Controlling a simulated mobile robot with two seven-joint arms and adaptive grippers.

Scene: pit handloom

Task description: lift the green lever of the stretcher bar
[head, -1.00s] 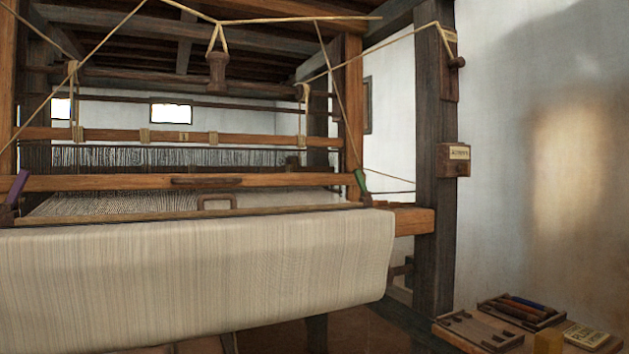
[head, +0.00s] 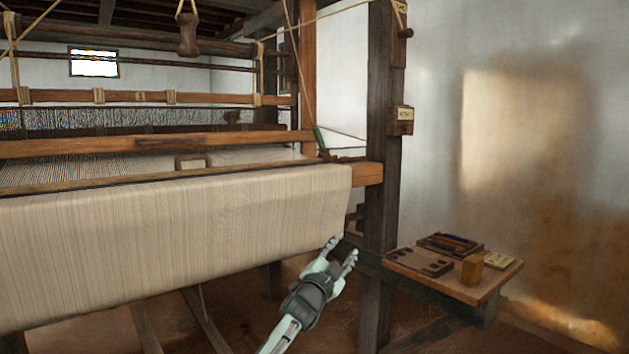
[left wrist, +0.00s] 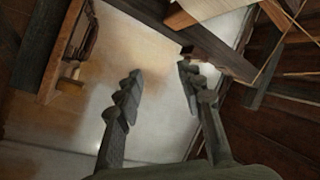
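The green lever (head: 319,137) stands up, leaning slightly left, at the right end of the stretcher bar (head: 97,187). The bar runs across the cloth just behind its front fold. My left gripper (head: 345,247) is open and empty. It is in front of the loom, below the lever and beside the lower right corner of the hanging cloth (head: 180,237). In the left wrist view, its two fingers (left wrist: 158,78) are spread with nothing between them. I cannot make out the lever in the left wrist view. My right gripper is not in view.
A dark upright post (head: 380,150) stands right of the lever.

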